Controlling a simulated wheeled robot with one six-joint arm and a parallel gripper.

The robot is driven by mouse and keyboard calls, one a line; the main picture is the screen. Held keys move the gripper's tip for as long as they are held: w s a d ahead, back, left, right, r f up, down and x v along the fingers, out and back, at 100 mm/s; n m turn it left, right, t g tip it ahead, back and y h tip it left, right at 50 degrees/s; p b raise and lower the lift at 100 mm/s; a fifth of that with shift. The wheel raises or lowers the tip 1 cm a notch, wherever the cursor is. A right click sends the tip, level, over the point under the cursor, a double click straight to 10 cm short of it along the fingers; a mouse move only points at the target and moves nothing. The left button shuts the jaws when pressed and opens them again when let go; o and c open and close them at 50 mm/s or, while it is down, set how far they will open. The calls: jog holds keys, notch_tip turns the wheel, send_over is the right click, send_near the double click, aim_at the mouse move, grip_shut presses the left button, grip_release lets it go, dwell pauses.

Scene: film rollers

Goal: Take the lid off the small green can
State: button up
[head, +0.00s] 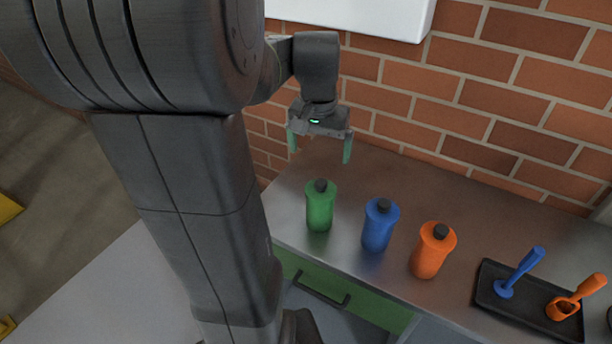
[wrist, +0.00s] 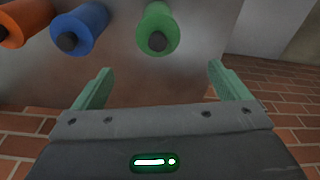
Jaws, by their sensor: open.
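The small green can (head: 319,210) stands upright on the metal counter, at the left end of a row of bottle-shaped containers. Its black lid (head: 320,185) is on top. My gripper (head: 319,153) is open and empty, above the green can and towards the brick wall. In the wrist view the green can (wrist: 159,24) is beyond the fingertips, between them from left to right, with its black lid (wrist: 157,41) facing the camera. My gripper (wrist: 160,78) shows there with its two green fingers wide apart, touching nothing.
A blue can (head: 377,228) and an orange can (head: 430,254), both black-lidded, stand to the right. A dark tray (head: 490,291) holds a blue tool (head: 520,272) and an orange tool (head: 575,298). A brick wall (head: 480,80) bounds the metal counter (head: 400,180), and a white box-like unit (head: 370,15) hangs above.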

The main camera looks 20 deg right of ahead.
aim_at(321, 182)
jog(key=f, duration=0.7)
jog(key=w+d+f, duration=0.1)
jog(key=f, duration=0.3)
jog(key=shift+d+f, duration=0.1)
jog(key=shift+f, duration=0.25)
jog(key=shift+c, duration=0.5)
